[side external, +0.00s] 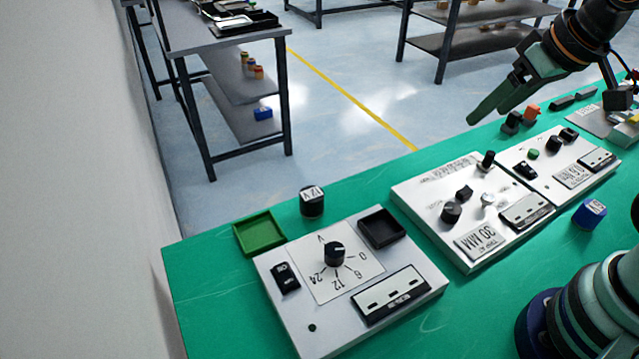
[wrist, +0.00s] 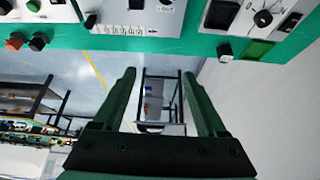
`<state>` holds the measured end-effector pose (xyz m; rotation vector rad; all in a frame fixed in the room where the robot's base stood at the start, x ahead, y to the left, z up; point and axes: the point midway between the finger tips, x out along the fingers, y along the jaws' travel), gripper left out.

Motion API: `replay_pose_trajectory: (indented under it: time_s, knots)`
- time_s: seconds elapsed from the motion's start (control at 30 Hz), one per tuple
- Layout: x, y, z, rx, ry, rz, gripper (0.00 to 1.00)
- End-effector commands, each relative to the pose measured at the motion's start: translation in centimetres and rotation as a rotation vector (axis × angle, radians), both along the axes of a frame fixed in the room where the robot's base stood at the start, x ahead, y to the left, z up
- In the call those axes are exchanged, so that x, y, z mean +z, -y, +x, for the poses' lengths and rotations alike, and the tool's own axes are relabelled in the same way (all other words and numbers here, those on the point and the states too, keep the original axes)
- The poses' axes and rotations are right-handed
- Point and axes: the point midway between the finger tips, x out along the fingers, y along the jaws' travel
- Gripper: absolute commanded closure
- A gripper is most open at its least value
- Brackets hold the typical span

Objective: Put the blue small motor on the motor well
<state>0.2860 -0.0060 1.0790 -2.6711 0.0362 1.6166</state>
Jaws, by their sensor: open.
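The blue small motor (side external: 589,213), with a white label on top, stands upright on the green table at the right, beside the middle panel. It does not show in the wrist view. A square black open well (side external: 381,228) sits on the nearest panel, beside its dial, and looks empty; it also shows at the top of the wrist view (wrist: 221,15). I cannot tell for sure that this is the motor well. My gripper (side external: 489,103) is open and empty, raised above the table's far edge; its two fingers stand apart in the wrist view (wrist: 159,73).
A green tray (side external: 260,234) and a black labelled cylinder (side external: 312,202) stand behind the nearest panel (side external: 330,333). The middle panel (side external: 455,250) and far panel (side external: 607,178) carry raised knobs. Orange (side external: 531,113) and black blocks lie at the far edge. Shelves stand beyond.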

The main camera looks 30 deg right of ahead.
Motion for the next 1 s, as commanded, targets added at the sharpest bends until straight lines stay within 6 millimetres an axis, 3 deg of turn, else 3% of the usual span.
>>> replay_pose_trajectory:
  time_s: [0.17,0.27,0.47,0.6,0.8,1.0]
  knots:
    - [-1.5,5.1,0.1,-0.239,-0.077,0.039,0.26]
    - [-2.8,9.4,-0.6,-0.444,-0.136,0.079,0.26]
    - [-5.8,17.6,-3.9,-0.855,-0.241,0.177,0.26]
    - [-8.0,22.3,-7.6,-1.132,-0.303,0.256,0.26]
    - [-10.5,26.2,-12.5,-1.414,-0.359,0.347,0.26]
    - [-11.7,27.2,-14.3,-1.51,-0.377,0.38,0.26]
